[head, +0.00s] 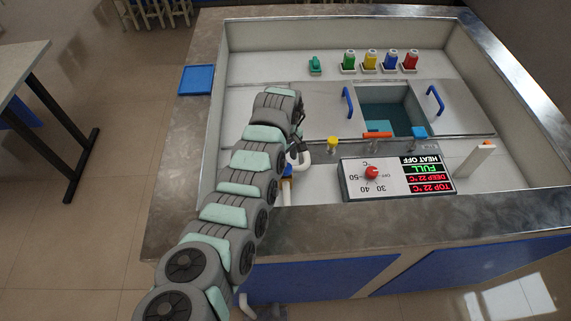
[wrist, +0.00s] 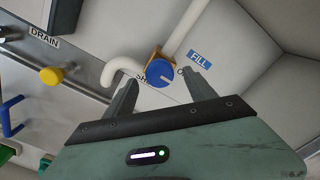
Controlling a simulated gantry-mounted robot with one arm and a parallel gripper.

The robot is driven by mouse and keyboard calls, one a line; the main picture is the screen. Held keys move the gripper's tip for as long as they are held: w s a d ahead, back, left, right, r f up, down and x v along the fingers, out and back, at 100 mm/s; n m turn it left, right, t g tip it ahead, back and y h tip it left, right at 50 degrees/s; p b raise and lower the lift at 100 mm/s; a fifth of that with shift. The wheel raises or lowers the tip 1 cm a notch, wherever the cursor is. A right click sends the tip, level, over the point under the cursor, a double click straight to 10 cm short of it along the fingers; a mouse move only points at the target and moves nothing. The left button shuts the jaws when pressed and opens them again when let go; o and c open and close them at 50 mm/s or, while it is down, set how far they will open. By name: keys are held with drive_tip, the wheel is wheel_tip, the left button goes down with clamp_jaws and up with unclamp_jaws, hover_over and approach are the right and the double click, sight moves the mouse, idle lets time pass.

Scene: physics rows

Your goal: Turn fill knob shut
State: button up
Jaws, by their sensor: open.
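The fill knob (wrist: 159,72) is a round blue knob on a brass valve body in a white pipe, beside a blue FILL label (wrist: 199,60). Panel lettering starting "SH" shows at its left and an "O" at its right, both partly hidden. A pale line marks the knob's face. My gripper (wrist: 160,77) is open, its fingertips apart on either side of the knob in the picture; I cannot tell whether they touch it. In the head view the blue knob (head: 287,170) shows small below my arm's end.
A yellow knob (wrist: 51,76) near the DRAIN label (wrist: 44,37) lies left in the wrist view. The head view shows the control box (head: 388,190) with a red dial, an open water bath (head: 388,95), colored bottles (head: 370,60) and a blue tray (head: 196,79).

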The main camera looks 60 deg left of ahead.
sight(285, 170)
drive_tip(key=shift+f, duration=1.25)
drive_tip(key=c, duration=1.4)
